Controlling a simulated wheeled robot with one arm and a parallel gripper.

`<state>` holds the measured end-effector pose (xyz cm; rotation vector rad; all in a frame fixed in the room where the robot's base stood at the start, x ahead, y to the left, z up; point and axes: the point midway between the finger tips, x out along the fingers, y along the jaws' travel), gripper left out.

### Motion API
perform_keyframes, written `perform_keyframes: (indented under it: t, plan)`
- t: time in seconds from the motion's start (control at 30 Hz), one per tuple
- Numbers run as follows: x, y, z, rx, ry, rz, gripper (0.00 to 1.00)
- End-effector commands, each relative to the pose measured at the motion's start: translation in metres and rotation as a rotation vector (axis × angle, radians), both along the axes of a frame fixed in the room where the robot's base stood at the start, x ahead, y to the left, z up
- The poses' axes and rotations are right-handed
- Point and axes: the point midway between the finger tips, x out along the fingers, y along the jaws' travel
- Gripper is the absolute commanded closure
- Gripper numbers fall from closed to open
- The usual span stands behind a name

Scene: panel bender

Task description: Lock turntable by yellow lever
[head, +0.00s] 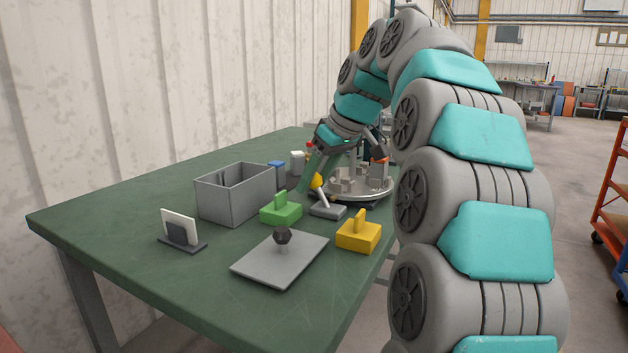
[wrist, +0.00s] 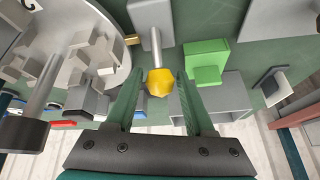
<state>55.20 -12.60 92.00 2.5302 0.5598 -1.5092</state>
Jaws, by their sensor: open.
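The lever has a yellow knob (wrist: 160,82) on a grey rod that rises tilted from a grey base (head: 328,210). In the head view the yellow knob (head: 316,181) stands at the near side of the round metal turntable (head: 372,193). The turntable (wrist: 112,72) fills the left of the wrist view and carries grey blocks and posts. My gripper (wrist: 160,76) is open, with its green fingers on either side of the yellow knob in that view. Gaps show between the knob and both fingers. I cannot tell whether the knob is at fingertip depth.
A green block with a handle (head: 281,213), a grey bin (head: 230,200) and a yellow block (head: 358,236) stand near the lever. A grey plate with a black knob (head: 280,262) lies in front.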

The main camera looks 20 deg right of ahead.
Motion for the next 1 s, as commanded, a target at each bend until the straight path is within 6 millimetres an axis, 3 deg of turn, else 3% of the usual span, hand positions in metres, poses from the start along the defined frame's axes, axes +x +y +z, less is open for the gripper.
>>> perform_keyframes:
  t: [0.47, 0.6, 1.0]
  plan:
    - [-0.019, -0.012, 0.041, -0.002, -0.004, -0.001, 0.46]
    - [-0.028, -0.016, 0.062, -0.001, -0.005, -0.002, 0.46]
    - [-0.031, -0.018, 0.065, -0.001, -0.002, -0.001, 0.46]
